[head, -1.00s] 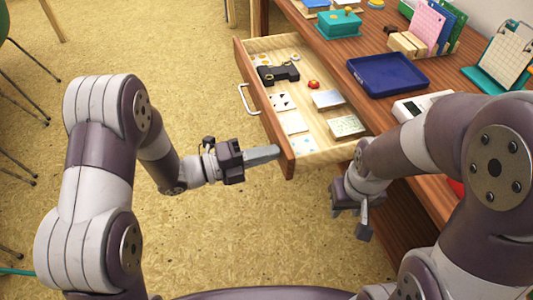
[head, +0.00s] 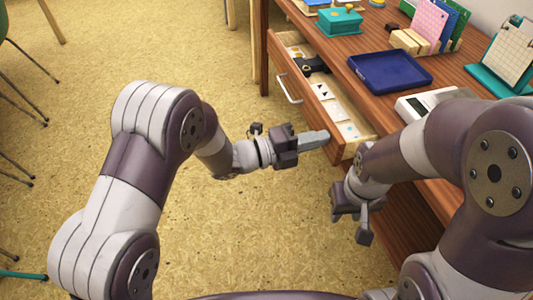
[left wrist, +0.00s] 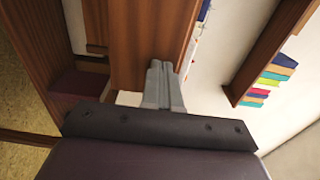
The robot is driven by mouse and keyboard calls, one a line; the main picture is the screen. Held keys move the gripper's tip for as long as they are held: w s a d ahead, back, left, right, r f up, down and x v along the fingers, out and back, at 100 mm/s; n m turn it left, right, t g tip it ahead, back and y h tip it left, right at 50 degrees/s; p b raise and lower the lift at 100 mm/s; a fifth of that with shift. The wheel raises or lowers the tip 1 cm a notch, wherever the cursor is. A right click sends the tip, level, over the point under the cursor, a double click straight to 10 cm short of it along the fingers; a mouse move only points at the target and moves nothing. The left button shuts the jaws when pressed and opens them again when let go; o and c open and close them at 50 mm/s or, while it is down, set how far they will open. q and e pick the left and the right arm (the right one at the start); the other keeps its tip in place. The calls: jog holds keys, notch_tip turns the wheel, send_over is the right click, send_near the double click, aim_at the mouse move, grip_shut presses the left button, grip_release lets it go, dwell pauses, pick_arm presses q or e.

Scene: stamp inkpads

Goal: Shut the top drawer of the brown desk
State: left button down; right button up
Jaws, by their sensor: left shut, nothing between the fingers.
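The top drawer (head: 303,92) of the brown desk (head: 405,102) is partly open, with its front panel standing out to the left of the desktop edge. Its silver handle (head: 288,88) is on the front panel. Cards and a black object lie inside; the desktop hides the rest. My left gripper (head: 322,138) is shut and empty, its fingertips at the near end of the drawer front; I cannot tell whether they touch. Its shut fingers also show in the left wrist view (left wrist: 160,72), against brown wood. My right gripper (head: 358,212) hangs low beside the desk's near side, its jaw state unclear.
On the desktop are a blue tray (head: 390,72), a white calculator-like device (head: 428,103), a teal box (head: 339,21) and a teal stand with a calendar (head: 500,62). Open floor (head: 130,60) lies left of the desk. Green chairs (head: 15,25) stand at far left.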

pick_arm(q)
jog(key=b, duration=0.3)
send_near(368, 126)
jog(key=d+r, duration=0.1)
jog(key=d, duration=0.1)
jog(key=s+d+r, duration=0.1)
jog(key=d, duration=0.1)
jog(key=d+r, duration=0.2)
jog(key=d, duration=0.1)
jog(key=shift+s+r, duration=0.1)
jog(key=shift+s, duration=0.3)
jog(key=shift+d+r, duration=0.1)
jog(key=shift+d, duration=0.1)
jog(key=shift+r, duration=0.2)
jog(key=shift+r, duration=0.1)
